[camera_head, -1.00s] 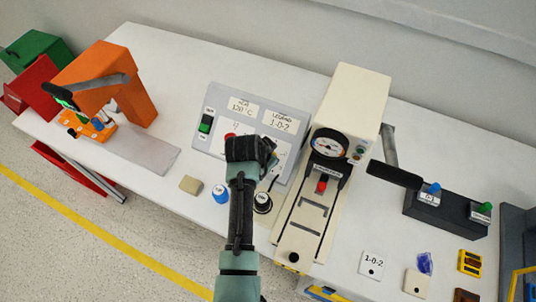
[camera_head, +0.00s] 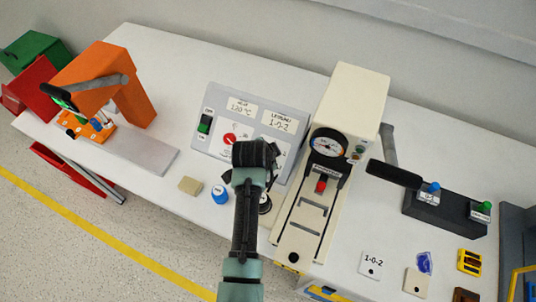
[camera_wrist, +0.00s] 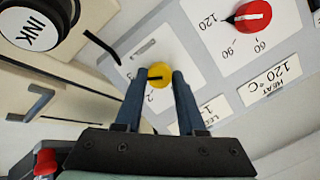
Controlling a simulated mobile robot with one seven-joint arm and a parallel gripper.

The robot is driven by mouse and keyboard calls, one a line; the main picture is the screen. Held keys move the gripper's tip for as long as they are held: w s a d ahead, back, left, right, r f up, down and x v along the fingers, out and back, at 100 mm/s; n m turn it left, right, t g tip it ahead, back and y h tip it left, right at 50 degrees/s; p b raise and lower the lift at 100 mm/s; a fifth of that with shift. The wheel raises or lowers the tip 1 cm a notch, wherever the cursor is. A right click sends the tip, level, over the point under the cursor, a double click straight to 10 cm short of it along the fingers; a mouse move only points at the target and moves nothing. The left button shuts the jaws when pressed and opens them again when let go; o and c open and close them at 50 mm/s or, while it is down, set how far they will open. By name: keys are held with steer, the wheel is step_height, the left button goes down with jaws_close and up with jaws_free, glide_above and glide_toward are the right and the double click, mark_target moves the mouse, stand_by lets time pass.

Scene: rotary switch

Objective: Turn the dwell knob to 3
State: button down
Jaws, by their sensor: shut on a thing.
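The dwell knob (camera_wrist: 160,75) is a small yellow round knob with a dark pointer line, on a white plate of the grey control panel. In the wrist view its pointer line points to the picture's left. Small digits lie beside it; a 2 is readable below the pointer side, and the others are partly hidden by a finger. My gripper (camera_wrist: 161,82) has its two blue fingers on either side of the knob, shut on it. In the head view my gripper (camera_head: 253,156) covers the knob on the control panel (camera_head: 215,150).
A red knob (camera_head: 229,139) with a heat scale sits left of my gripper; it also shows in the wrist view (camera_wrist: 252,17).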

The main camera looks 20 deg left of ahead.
steer(key=c, duration=0.5)
jaws_free()
steer(key=v, duration=1.3)
steer(key=shift+d, duration=0.1)
